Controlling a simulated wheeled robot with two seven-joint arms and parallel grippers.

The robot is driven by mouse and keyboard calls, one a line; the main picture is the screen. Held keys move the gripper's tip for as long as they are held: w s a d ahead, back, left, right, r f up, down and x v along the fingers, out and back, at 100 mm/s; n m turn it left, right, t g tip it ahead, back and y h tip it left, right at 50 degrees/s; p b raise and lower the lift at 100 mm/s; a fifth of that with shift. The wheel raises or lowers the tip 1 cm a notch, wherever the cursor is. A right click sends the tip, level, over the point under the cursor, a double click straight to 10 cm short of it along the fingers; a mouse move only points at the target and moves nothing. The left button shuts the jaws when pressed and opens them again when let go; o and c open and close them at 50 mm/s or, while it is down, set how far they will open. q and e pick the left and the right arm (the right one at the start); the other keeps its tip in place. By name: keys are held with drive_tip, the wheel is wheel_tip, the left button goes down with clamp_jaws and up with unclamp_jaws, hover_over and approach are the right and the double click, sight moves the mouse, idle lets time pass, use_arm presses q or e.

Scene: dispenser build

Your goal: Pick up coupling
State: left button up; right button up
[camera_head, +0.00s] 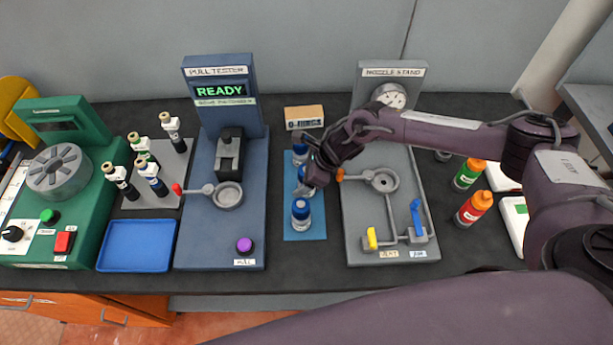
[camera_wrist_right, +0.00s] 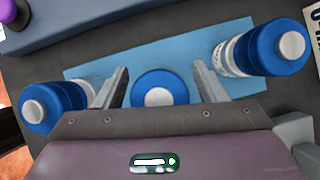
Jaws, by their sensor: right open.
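Three blue-and-white cylindrical parts, which look like the couplings, stand in a row on a light blue mat (camera_head: 305,235). The front coupling (camera_head: 300,213) and the back coupling (camera_head: 299,153) show clearly in the head view. The middle one is mostly hidden there by my right gripper (camera_head: 308,188). In the right wrist view, the middle coupling (camera_wrist_right: 160,90) lies between the two spread fingers of my right gripper (camera_wrist_right: 161,74), with a gap on each side. The other couplings are outside the fingers, left (camera_wrist_right: 52,104) and right (camera_wrist_right: 262,50). My left gripper is not in view.
The blue pull tester (camera_head: 255,190) stands left of the mat and the grey nozzle stand (camera_head: 360,225) right of it, both close. A small labelled box (camera_head: 304,113) sits behind the mat. Green (camera_head: 467,174) and red (camera_head: 473,208) bottles stand further right.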

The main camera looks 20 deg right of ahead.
drive_tip(key=c, duration=1.4)
drive_tip(key=shift+w+r, duration=0.1)
drive_tip(key=shift+r, duration=0.05)
